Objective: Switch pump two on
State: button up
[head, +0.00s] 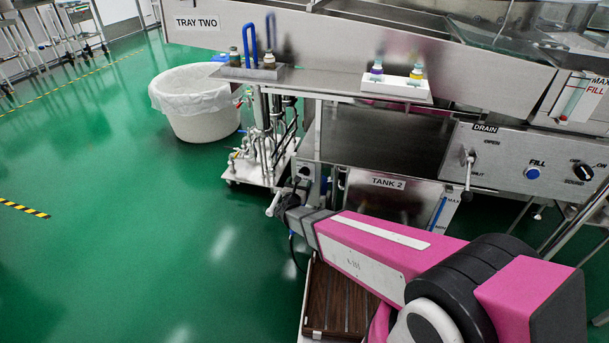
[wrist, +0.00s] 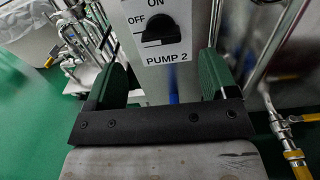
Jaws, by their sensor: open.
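The pump 2 switch is a black rotary knob (wrist: 160,24) on a white plate (wrist: 168,70) marked ON at top, OFF at left and PUMP 2 below. Its grip looks level, towards OFF, though its exact angle is hard to tell. In the head view the small switch box (head: 305,173) shows left of tank 2, partly behind my gripper (head: 287,190). In the wrist view my gripper (wrist: 163,70) is open and empty. Its two green-padded fingers are spread on either side of the switch post, with the knob beyond the fingertips and apart from them.
A wheeled pipe stand (head: 262,155) is close on the left. Tank 2 (head: 385,200) and the drain lever (head: 468,175) are at right. Pipes with a yellow-handled valve (wrist: 292,150) run right of my gripper.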

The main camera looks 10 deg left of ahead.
aim_at(303, 174)
jog(key=w, duration=0.4)
jog(key=w+d, duration=0.1)
jog(key=w, duration=0.1)
jog(key=shift+w, duration=0.3)
jog(key=c, duration=0.9)
